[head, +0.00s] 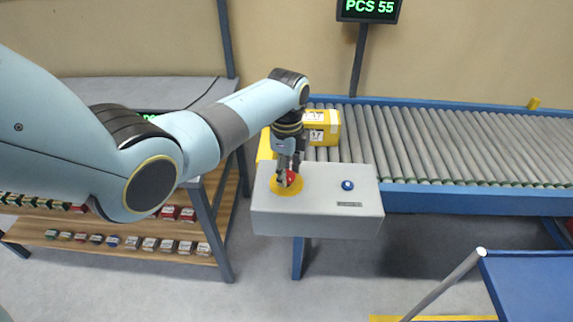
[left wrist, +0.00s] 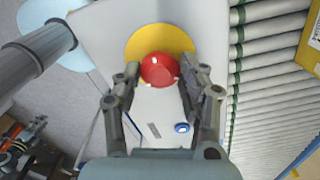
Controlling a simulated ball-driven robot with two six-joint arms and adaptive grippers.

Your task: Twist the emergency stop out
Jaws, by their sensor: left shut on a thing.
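The emergency stop (head: 290,178) is a red mushroom button on a round yellow plate (head: 277,188), on top of a grey control box (head: 318,214). My left gripper (head: 288,172) points down at it from above and hides part of it. In the left wrist view the red button (left wrist: 159,70) sits between the fingertips of my left gripper (left wrist: 160,78), which is shut on it. A blue button (head: 347,185) sits on the same box to the right; it also shows in the left wrist view (left wrist: 182,127). My right gripper is not in view.
A roller conveyor (head: 400,140) runs behind the box, with yellow cartons (head: 322,126) on it. A shelf rack (head: 130,247) with small boxes stands at the left. A blue table (head: 530,285) is at the lower right.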

